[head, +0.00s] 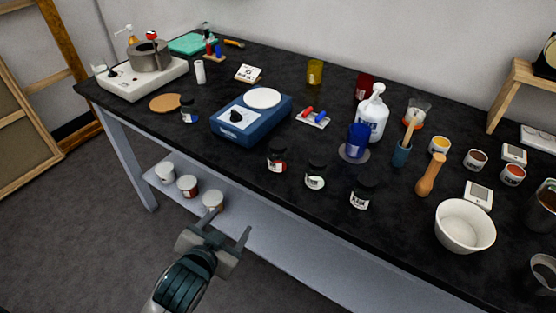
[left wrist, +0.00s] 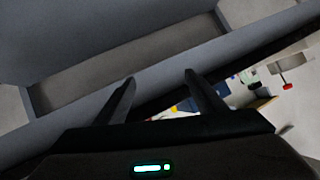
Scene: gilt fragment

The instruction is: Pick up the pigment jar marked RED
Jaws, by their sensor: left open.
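A small jar with a black lid and a red mark on its label (head: 277,158) stands upright near the front edge of the black table (head: 235,165), in front of a blue device. Its lettering is too small to read. Similar dark-lidded jars stand nearby: one with a greenish label (head: 315,176), one with a white and black label (head: 360,194), and one with a blue label (head: 189,111) farther left. My left gripper (head: 229,226) is open and empty, in front of the table, apart from the jars. Its spread fingers show in the left wrist view (left wrist: 163,90).
A blue device with a white round plate (head: 252,118) stands behind the red-marked jar. Several pots (head: 187,185) sit on the lower shelf (head: 265,226). The table's front edge lies between gripper and jars.

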